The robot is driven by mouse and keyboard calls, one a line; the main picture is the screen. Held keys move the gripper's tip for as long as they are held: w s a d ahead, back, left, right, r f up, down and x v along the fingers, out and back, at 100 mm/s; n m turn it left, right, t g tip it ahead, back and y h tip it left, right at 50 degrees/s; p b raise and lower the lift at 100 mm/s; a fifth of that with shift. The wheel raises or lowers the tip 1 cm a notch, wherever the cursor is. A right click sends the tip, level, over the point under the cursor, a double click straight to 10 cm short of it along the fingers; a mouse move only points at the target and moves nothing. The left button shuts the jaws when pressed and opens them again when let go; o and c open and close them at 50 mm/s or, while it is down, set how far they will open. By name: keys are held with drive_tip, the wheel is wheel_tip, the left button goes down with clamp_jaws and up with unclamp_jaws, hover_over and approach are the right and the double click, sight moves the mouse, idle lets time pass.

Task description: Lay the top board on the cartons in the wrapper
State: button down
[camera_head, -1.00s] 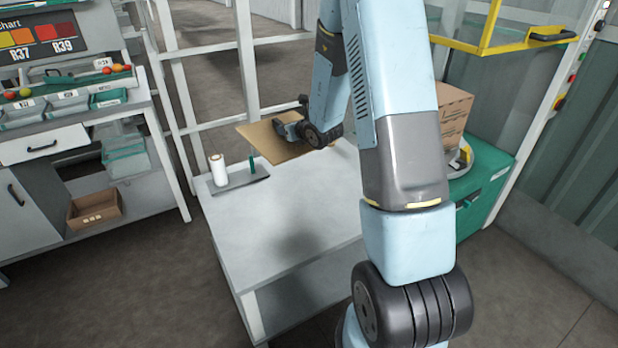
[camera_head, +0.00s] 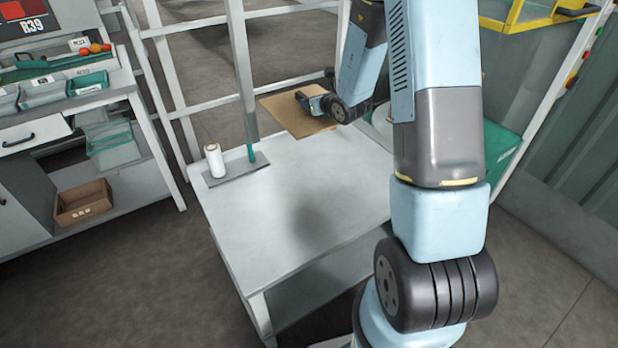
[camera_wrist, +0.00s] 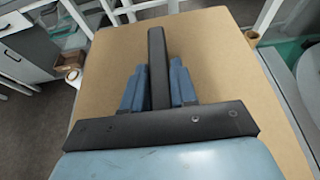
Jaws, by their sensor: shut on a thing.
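The top board (camera_head: 283,112) is a flat tan sheet held over the far edge of the grey table in the head view. In the wrist view the board (camera_wrist: 222,65) fills most of the picture beneath my gripper (camera_wrist: 158,70). My gripper (camera_head: 304,100) is shut on the board, which looks roughly level. The cartons are hidden behind my arm in the head view. Part of a pale round surface (camera_wrist: 308,78), perhaps the wrapper's turntable, shows at the right edge of the wrist view.
The grey table (camera_head: 290,220) is mostly clear. A white roll (camera_head: 215,161) and a green upright piece (camera_head: 251,153) stand on a dark plate at its left. The wrapper's green base (camera_head: 500,140) and yellow frame (camera_head: 535,22) are at the right. White rails (camera_head: 200,110) stand behind the table.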

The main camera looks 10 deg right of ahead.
drive_tip(key=s+f+n+g+y, duration=0.3)
drive_tip(key=s+f+n+y, duration=0.15)
drive_tip(key=s+f, duration=1.1)
hover_over(302, 182)
wheel_tip(302, 182, down, 9)
drive_tip(key=shift+d+f, duration=0.1)
drive_tip(key=shift+w+f, duration=0.15)
drive_tip(key=shift+f, duration=1.6)
drive_tip(key=c, duration=0.9)
unclamp_jaws()
